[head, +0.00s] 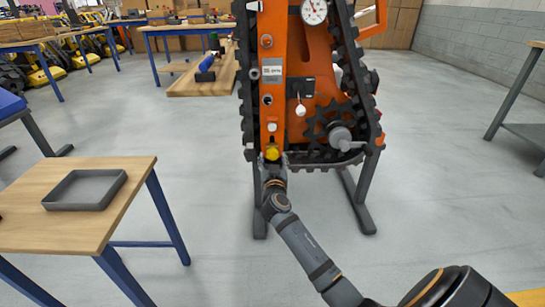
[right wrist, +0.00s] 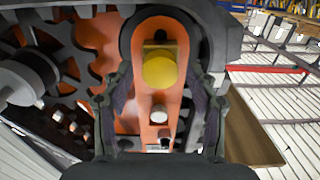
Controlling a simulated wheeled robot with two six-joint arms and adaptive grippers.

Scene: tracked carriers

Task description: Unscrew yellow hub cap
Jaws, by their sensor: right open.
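The yellow hub cap (head: 272,152) sits low on the orange frame of the upright tracked carrier (head: 299,70). In the right wrist view the yellow hub cap (right wrist: 160,70) shows as a round disc with a squared part above it, on the rounded end of an orange arm. My right gripper (head: 272,166) is at the cap in the head view. In the right wrist view its fingers (right wrist: 162,80) are spread, one on each side of the cap, with gaps visible. My left gripper is not in view.
A wooden table (head: 126,205) with a grey tray (head: 85,190) stands at the left. A toothed sprocket (head: 333,127) and black track (head: 362,75) are close to the right of the cap. A metal stand (head: 366,215) carries the carrier.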

